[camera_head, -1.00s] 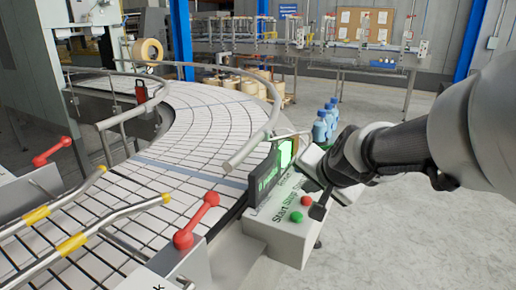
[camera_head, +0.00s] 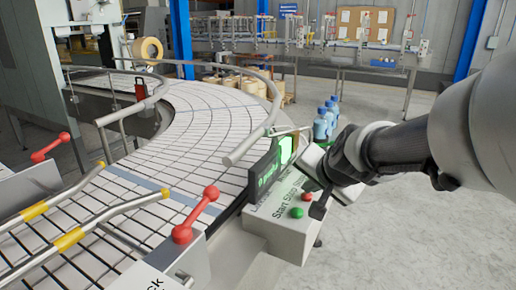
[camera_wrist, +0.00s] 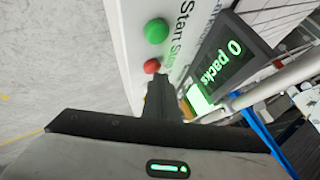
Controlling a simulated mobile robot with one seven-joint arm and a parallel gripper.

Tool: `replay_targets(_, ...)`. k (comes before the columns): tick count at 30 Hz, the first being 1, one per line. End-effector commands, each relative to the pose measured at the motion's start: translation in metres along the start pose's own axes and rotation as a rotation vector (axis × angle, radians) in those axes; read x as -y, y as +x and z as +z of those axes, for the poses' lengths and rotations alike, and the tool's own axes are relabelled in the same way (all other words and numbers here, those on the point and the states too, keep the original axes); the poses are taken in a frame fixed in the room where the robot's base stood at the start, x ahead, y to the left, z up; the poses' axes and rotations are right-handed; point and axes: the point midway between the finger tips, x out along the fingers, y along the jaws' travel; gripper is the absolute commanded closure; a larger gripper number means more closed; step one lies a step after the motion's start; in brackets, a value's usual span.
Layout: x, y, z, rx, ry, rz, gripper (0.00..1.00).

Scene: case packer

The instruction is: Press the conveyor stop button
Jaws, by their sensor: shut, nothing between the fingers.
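The control box (camera_head: 277,232) stands beside the conveyor, with a red button (camera_head: 307,197) by the "Stop" label and a green button (camera_head: 296,212) by "Start". In the wrist view the red stop button (camera_wrist: 152,66) lies just past the fingertips, and the green start button (camera_wrist: 157,31) is farther up. My gripper (camera_head: 318,208) is shut and empty, its dark fingers pointing down just right of the red button. The shut fingers also show in the wrist view (camera_wrist: 160,88). I cannot tell whether they touch the button.
The curved conveyor (camera_head: 200,125) runs along the left, edged by metal rails. A lit display (camera_head: 266,172) stands behind the buttons, close to my gripper; it reads "0 packs" in the wrist view. Blue bottles (camera_head: 322,125) stand behind my wrist. Floor to the right is open.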

Motion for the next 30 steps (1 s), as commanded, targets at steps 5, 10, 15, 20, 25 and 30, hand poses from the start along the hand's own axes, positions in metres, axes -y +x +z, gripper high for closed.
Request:
replay_targets(5, -0.0014, 0.0019, 0.0015, 0.000, 0.000, 0.000, 1.00)
replay_targets(10, -0.0025, 0.0033, 0.0026, 0.000, 0.000, 0.000, 1.00)
replay_targets(15, -0.0035, 0.0048, 0.0037, 0.001, 0.000, 0.000, 1.00)
replay_targets(20, -0.0032, 0.0042, 0.0034, 0.001, 0.000, 0.001, 1.00)
replay_targets(25, -0.0024, 0.0031, 0.0027, 0.002, 0.000, 0.001, 1.00)
replay_targets(30, 0.0021, -0.0031, -0.0016, 0.002, -0.001, 0.001, 1.00)
